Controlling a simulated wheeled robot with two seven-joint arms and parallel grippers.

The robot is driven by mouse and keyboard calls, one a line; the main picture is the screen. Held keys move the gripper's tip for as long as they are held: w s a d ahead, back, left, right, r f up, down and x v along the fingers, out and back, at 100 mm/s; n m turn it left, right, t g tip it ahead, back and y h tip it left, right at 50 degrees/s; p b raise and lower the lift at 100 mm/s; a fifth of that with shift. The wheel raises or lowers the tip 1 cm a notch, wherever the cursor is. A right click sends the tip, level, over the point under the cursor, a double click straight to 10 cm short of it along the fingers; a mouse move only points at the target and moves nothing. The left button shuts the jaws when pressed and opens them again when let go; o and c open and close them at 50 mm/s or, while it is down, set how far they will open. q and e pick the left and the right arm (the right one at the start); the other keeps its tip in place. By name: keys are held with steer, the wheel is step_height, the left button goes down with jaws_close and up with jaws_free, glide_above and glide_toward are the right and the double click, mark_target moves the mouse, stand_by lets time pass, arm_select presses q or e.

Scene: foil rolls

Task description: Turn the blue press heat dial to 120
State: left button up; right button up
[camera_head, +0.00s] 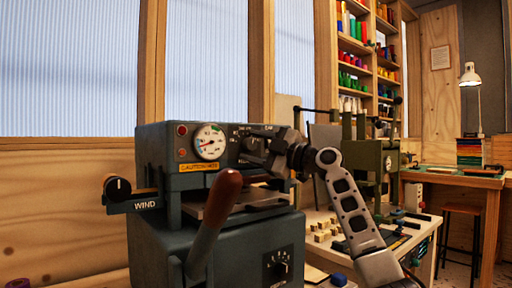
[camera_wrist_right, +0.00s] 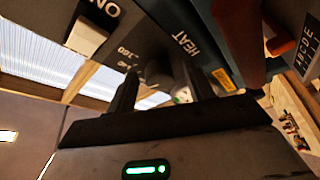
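The blue-grey press (camera_head: 160,150) stands in the middle of the head view. Its upper front panel has a round gauge (camera_head: 209,141) with a red needle. My right gripper (camera_head: 262,150) is at the right of this panel, over the heat dial, and hides it there. In the right wrist view the gripper's two dark fingers (camera_wrist_right: 160,85) stand apart. A dark round knob (camera_wrist_right: 158,72), seemingly the heat dial, lies between their tips, by the HEAT lettering and a 160 mark. I cannot tell whether the fingers touch it. Its pointer is hidden. My left gripper is not in view.
A red-brown lever handle (camera_head: 214,222) rises in front of the press. A WIND knob (camera_head: 118,188) sticks out left, and another dial (camera_head: 279,265) is low on the front. A green press (camera_head: 385,160) and small blocks (camera_head: 324,230) are on the bench to the right.

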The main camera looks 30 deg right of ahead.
arm_select(q)
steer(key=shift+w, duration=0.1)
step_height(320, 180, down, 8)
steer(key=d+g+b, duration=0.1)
steer(key=b, duration=0.3)
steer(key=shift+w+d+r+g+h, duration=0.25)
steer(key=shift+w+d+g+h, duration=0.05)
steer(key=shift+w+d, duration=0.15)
arm_select(e)
steer(key=v, duration=1.6)
